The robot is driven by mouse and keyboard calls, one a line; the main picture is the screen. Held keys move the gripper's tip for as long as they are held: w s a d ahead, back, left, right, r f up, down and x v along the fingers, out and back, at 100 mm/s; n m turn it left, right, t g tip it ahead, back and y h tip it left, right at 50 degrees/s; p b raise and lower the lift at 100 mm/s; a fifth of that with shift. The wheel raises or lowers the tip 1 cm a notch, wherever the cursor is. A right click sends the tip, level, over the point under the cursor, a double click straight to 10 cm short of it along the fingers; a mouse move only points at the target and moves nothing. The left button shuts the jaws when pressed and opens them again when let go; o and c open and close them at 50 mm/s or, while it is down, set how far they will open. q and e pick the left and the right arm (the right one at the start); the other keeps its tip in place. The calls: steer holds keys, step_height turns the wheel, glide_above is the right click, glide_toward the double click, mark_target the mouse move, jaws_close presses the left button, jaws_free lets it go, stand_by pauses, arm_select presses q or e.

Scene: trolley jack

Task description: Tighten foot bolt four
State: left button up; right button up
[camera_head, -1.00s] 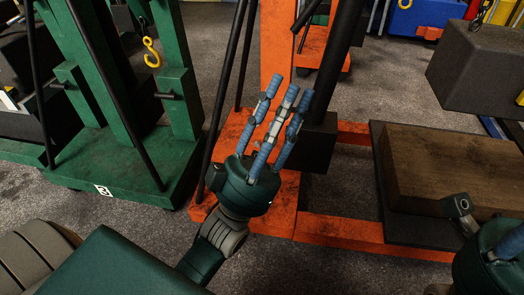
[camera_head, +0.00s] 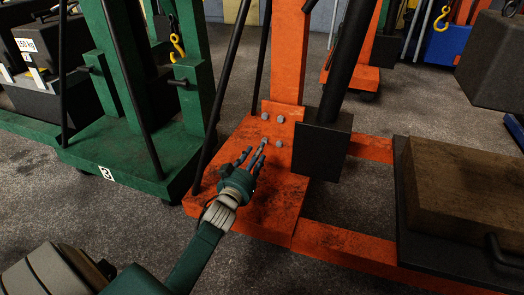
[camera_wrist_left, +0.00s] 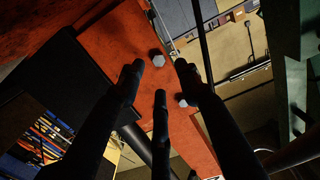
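The orange trolley jack (camera_head: 238,143) stands in the middle of the head view. Grey hex bolts (camera_head: 279,119) show on the upright plate at the foot of its mast; one lower bolt (camera_head: 279,143) is right of my fingertips. I cannot tell which is bolt four. My left gripper (camera_head: 252,156) reaches over the orange base, its fingers spread and empty, pointing at the plate. In the left wrist view, one bolt (camera_wrist_left: 157,58) lies between the outer fingertips and another (camera_wrist_left: 182,100) lower, beside the right finger. No contact is clear. My right gripper is out of view.
A black rod with a dark block (camera_head: 322,150) stands just right of the bolts. A thin black rod slopes down on the left. A green jack (camera_head: 120,150) stands at the left. A wooden block (camera_head: 462,185) lies on a dark platform at the right.

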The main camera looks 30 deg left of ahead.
mark_target(265, 141)
arm_select(q)
steer(key=b+x, duration=0.2)
steer(key=x, duration=0.3)
steer(key=shift+w, duration=0.3)
jaws_close()
